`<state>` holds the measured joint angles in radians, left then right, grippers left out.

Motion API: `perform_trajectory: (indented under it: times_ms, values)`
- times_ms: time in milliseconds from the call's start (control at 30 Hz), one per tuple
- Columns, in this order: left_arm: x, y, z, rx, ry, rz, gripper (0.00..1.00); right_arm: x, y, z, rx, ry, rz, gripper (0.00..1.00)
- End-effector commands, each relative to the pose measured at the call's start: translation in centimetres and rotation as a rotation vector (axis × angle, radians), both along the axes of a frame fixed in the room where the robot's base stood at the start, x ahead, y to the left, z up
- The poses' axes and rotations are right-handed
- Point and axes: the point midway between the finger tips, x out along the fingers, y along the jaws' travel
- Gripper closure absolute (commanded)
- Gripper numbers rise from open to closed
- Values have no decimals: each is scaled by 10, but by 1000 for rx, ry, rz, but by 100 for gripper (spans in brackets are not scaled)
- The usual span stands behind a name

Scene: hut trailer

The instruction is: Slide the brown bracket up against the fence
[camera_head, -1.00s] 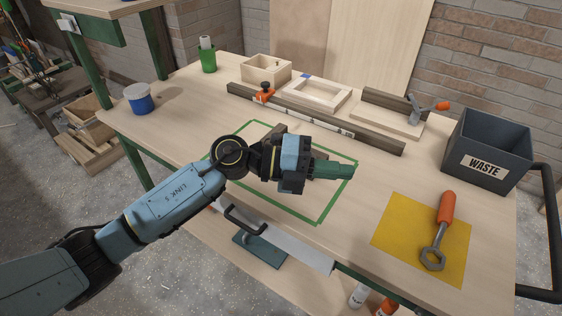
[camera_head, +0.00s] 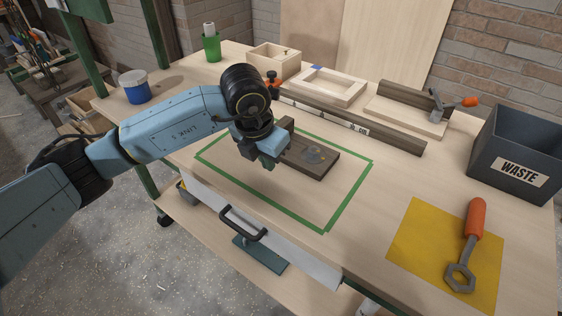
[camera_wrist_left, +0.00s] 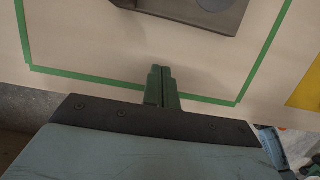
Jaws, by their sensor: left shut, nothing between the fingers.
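The brown bracket (camera_head: 322,168) lies flat inside the green tape outline on the bench, with an upright part at its left end and a grey round patch on its plate. Its near edge also shows at the top of the left wrist view (camera_wrist_left: 222,17). The fence (camera_head: 392,134) is a long dark bar with a pale label strip, behind the bracket. Bare bench shows between them. My left gripper (camera_head: 267,163) is shut and empty, pointing down on the near left side of the bracket. In the left wrist view its green fingertips (camera_wrist_left: 161,72) are together, apart from the bracket.
An orange-handled clamp (camera_head: 272,77) stands at the fence's left end. Behind the fence are a wooden frame (camera_head: 347,97) and a board with a toggle clamp (camera_head: 437,101). A waste bin (camera_head: 485,155) and a wrench (camera_head: 471,235) on a yellow mat (camera_head: 413,240) are at right.

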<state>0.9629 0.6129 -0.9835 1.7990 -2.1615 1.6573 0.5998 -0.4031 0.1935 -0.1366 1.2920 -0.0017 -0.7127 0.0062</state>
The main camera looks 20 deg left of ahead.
Motion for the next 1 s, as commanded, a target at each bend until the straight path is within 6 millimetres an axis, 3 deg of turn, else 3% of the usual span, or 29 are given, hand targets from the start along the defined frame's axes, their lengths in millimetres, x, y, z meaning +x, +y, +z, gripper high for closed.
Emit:
perform_trajectory:
  times_ms: [33,167,500,1000]
  values:
    - [2,-1,-15,1,4,0,100,6,1,3,1,-7,-2,50]
    - [8,-4,-42,-1,5,0,100,17,3,15,1,-18,-6,50]
    - [43,-16,-38,-1,0,-1,100,29,5,30,1,-28,-12,50]
    - [48,-15,-38,-1,1,5,100,30,6,32,1,-29,-12,50]
